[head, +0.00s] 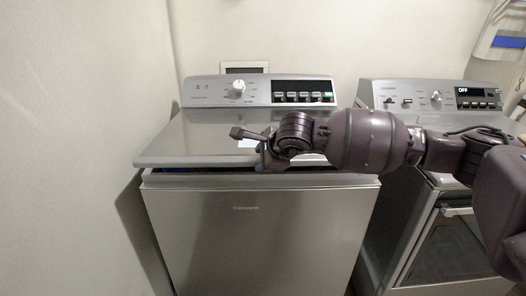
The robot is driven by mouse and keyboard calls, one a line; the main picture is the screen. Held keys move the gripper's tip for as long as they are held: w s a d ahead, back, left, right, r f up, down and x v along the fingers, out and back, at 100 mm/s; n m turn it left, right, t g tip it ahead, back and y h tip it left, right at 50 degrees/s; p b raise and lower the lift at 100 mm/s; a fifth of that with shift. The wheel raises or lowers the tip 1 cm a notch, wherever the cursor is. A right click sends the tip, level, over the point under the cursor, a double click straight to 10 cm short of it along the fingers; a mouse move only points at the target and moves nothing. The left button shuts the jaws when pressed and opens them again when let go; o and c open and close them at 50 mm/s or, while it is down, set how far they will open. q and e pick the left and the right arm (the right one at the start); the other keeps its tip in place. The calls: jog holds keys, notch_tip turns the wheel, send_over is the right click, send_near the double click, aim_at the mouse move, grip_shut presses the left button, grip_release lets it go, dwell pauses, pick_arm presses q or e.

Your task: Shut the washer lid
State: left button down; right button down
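The washer (255,235) is the silver top-loading machine in the middle of the head view. Its lid (190,138) lies almost flat over the top. A thin dark gap shows between the lid's front edge and the body, so the lid looks slightly raised. My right arm reaches in from the right, and my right gripper (252,146) is over the front middle of the lid. I cannot tell whether it touches the lid. Its fingers are seen at a poor angle, so their opening is unclear. My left gripper is not in view.
The washer's control panel (258,91) with a knob and buttons stands behind the lid. A second silver machine (455,240) with a dark front window stands to the right, partly behind my arm. A bare wall (70,130) is close on the left.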

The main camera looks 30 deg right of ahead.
jog(key=shift+w+d, duration=0.2)
jog(key=shift+d, duration=0.05)
jog(key=c, duration=1)
grip_release()
jog(key=shift+w+f, duration=0.1)
jog(key=shift+w, duration=0.15)
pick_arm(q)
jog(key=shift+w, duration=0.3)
pick_arm(e)
jog(key=shift+s, duration=0.1)
jog(key=shift+s+r, duration=0.15)
jog(key=shift+r, duration=0.15)
pick_arm(q)
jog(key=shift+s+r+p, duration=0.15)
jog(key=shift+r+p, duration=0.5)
jog(key=shift+p, duration=0.3)
pick_arm(e)
jog(key=shift+v, duration=5.1)
